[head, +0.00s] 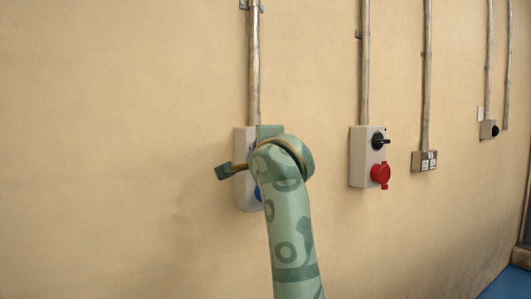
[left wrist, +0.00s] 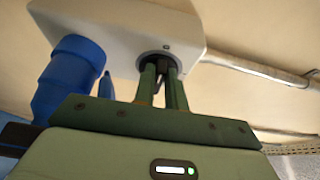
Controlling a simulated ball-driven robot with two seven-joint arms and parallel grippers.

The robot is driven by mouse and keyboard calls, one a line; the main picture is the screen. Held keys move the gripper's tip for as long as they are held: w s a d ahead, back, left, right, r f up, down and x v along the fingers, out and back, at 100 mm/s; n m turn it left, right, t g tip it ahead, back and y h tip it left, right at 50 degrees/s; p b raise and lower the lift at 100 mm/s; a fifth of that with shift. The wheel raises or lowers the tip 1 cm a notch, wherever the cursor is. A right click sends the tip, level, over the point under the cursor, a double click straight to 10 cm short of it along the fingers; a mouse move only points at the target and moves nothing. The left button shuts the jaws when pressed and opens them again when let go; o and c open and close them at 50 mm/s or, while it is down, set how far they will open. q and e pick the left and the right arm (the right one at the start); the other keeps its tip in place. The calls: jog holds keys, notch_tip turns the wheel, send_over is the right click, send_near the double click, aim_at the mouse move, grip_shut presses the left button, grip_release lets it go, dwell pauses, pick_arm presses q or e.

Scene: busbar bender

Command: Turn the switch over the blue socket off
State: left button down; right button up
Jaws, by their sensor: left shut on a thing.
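The switch box with the blue socket (head: 257,192) is on the wall in the head view, mostly hidden behind my left arm. In the left wrist view the pale box (left wrist: 110,28) fills the top, with the blue socket (left wrist: 68,78) at left and the dark round switch (left wrist: 160,62) beside it. My left gripper (left wrist: 163,72) has its two green fingers at the switch, shut on its dark knob. In the head view the switch is hidden by my left gripper and arm. My right gripper is not in view.
A second box with a red socket (head: 380,175) and a black switch (head: 379,140) is on the wall to the right. Further right are a double outlet (head: 424,161) and a small grey box (head: 489,129). Metal conduits (head: 254,70) run up the wall. The wall at left is bare.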

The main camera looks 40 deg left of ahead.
pick_arm(q)
jog(key=shift+f, duration=0.1)
jog(key=c, duration=1.4)
grip_release()
jog(key=shift+c, duration=0.2)
